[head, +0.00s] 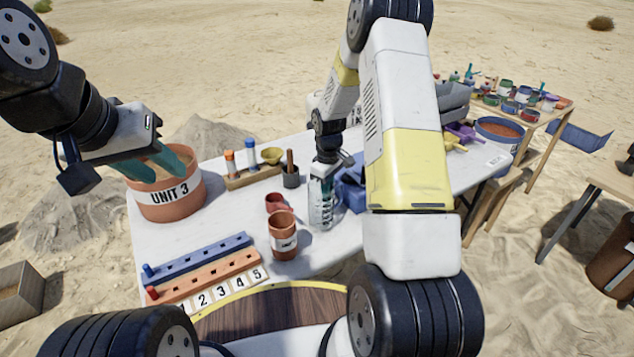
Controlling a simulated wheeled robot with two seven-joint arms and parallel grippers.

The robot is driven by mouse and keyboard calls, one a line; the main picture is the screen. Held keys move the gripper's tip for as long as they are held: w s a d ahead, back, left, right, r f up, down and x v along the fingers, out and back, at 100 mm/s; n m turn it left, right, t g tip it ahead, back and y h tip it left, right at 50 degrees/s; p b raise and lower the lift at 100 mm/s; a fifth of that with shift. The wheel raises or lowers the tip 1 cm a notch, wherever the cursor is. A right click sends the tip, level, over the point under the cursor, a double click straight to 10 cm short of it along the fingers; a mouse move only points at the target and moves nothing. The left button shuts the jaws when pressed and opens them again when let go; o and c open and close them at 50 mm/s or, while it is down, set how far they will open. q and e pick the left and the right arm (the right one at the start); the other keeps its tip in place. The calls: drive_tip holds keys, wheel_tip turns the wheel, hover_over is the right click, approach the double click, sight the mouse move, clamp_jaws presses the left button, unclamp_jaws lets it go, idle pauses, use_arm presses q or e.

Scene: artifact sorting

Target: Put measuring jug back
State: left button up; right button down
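A clear container with dark marks, which looks like the measuring jug (320,212), stands upright at the middle of the white table. My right gripper (324,182) reaches down at it from above. Teal finger parts show at or through its clear wall, but whether they are closed on it cannot be told. My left gripper (166,165) hangs over the orange UNIT 3 bucket (172,206) at the table's left. Its teal fingers look apart, with nothing seen between them.
A brown labelled cup (284,243) and a small red cup (275,203) stand left of the jug. A blue bin (352,190) is close on its right. Blue and orange racks (205,278) lie in front. My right arm hides part of the table's right side.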

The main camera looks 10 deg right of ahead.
drive_tip(key=shift+f, duration=0.85)
drive_tip(key=shift+f, duration=0.1)
drive_tip(key=c, duration=1.7)
unclamp_jaws()
wheel_tip(320, 180, up, 12)
drive_tip(key=shift+a+f, duration=0.1)
drive_tip(key=s+a+r+m+t, duration=0.15)
drive_tip(key=s+r, duration=0.35)
drive_tip(key=r, duration=0.5)
drive_tip(key=s+a+r+m+t, duration=0.1)
drive_tip(key=s+r+m, duration=0.1)
drive_tip(key=s+r, duration=0.2)
drive_tip(key=s+a+r+m+t+y, duration=0.1)
drive_tip(key=s+r, duration=0.3)
drive_tip(key=s, duration=0.6)
drive_tip(key=s+a+r+m+t+y, duration=0.1)
drive_tip(key=s+r+m+t, duration=0.1)
drive_tip(key=s+r, duration=0.3)
drive_tip(key=shift+s+a+m+t, duration=0.1)
drive_tip(key=shift+s+m+t, duration=0.4)
drive_tip(key=shift+s, duration=1.05)
